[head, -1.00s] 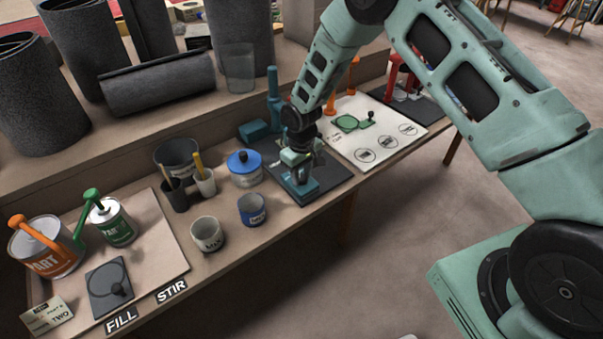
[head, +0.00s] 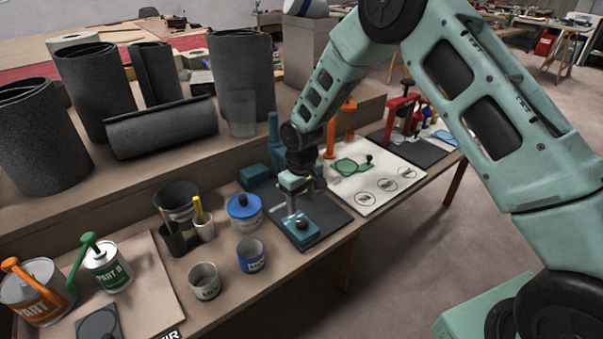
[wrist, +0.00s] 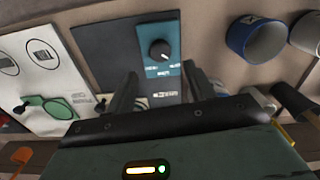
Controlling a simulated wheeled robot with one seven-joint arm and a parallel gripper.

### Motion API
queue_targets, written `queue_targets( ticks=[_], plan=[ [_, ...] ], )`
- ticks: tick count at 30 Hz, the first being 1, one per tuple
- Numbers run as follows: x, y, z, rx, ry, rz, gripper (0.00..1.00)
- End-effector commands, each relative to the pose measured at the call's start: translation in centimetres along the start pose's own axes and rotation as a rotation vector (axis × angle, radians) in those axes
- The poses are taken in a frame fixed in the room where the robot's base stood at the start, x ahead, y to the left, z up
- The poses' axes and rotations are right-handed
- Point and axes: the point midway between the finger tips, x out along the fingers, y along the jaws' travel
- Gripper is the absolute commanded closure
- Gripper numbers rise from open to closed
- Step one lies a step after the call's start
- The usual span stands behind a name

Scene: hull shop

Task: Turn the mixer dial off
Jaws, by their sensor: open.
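The mixer is a teal stand on a dark mat, and its teal base (head: 291,234) faces the front edge of the bench. The black round dial (head: 302,224) sits on that base. In the wrist view the dial (wrist: 159,49) is fully visible on its teal panel with printed labels around it, too small to read. A pale mark shows on the knob, but I cannot tell which setting it points at. My gripper (head: 293,203) is above the back part of the base, apart from the dial. In the wrist view my gripper's fingers (wrist: 163,88) are spread, with nothing between them.
A blue mug (head: 251,257) and a pale mug (head: 205,284) stand left of the mat, with a blue-lidded pot (head: 244,211) behind. A white board (head: 405,180) with circles lies to the right. Dark rolls (head: 160,127) lie and stand on the raised shelf behind.

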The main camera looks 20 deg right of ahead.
Motion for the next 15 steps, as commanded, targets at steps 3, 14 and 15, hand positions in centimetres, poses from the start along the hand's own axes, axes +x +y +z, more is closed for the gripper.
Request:
queue_targets(
  ticks=[3,14,15],
  plan=[
    [-3.1,0.0,-0.1,0.001,0.004,0.001,0.46],
    [-9.3,0.0,0.0,0.002,0.000,0.000,0.46],
    [-9.6,0.0,0.0,0.001,0.000,0.000,0.46]
  ],
)
